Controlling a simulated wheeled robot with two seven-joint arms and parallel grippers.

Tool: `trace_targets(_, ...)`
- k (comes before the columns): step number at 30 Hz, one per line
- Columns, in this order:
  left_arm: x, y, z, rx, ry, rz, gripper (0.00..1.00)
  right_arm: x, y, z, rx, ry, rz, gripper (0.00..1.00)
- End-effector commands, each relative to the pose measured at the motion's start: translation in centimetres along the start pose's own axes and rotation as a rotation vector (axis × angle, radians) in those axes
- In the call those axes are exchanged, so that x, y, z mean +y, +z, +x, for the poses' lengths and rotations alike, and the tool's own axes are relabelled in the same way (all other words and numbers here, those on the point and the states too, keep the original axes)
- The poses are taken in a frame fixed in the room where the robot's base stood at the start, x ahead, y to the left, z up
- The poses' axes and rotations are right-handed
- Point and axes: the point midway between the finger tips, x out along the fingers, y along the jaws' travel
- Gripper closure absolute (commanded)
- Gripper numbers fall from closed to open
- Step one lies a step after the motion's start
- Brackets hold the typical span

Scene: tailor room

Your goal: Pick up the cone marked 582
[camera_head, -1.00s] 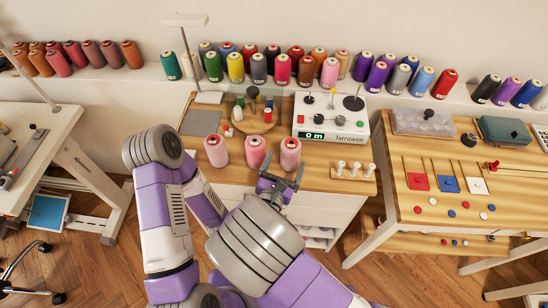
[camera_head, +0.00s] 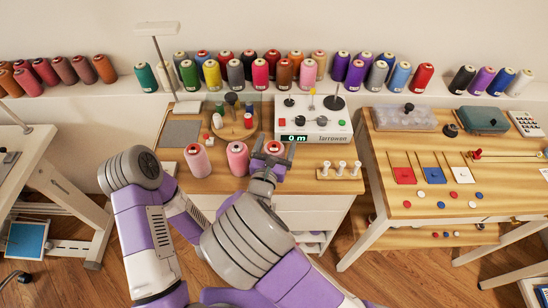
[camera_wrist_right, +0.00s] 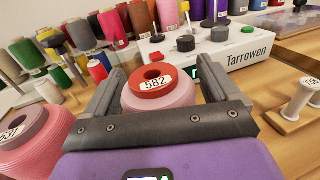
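The cone marked 582 is pink with a red top (camera_wrist_right: 154,86). In the right wrist view it stands between the two spread fingers of my right gripper (camera_wrist_right: 165,95), and its label reads 582. In the head view this cone (camera_head: 272,148) is the rightmost of three pink cones at the table's front, partly hidden by my right gripper (camera_head: 272,158). The gripper is open around its upper part; whether a finger touches it I cannot tell. My left gripper is not in view.
Two pink cones (camera_head: 197,160) (camera_head: 238,158) stand to the left; a neighbouring cone (camera_wrist_right: 35,138) is close to the left finger. Behind are a white Tarrowen winder (camera_head: 313,122) and a round wooden spool stand (camera_head: 236,125).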

Motion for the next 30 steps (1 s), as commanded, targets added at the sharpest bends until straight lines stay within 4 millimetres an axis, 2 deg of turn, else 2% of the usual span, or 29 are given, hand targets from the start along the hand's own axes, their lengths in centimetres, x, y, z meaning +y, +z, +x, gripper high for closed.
trace_targets(1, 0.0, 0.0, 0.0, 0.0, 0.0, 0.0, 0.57, 0.0, 0.0, 0.0, 0.0, 0.0, 0.0, 0.19)
trace_targets(11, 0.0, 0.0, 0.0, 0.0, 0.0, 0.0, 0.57, 0.0, 0.0, -0.1, 0.001, 0.0, 0.0, 0.7)
trace_targets(20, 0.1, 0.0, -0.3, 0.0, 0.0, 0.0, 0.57, 0.0, 0.6, -0.1, 0.0, 0.0, 0.003, 0.71)
trace_targets(23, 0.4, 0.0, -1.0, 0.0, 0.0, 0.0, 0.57, 0.1, 2.2, -0.1, -0.001, 0.0, 0.004, 0.71)
trace_targets(30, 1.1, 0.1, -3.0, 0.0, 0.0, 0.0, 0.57, 0.1, 7.2, 0.0, 0.0, 0.0, 0.006, 0.72)
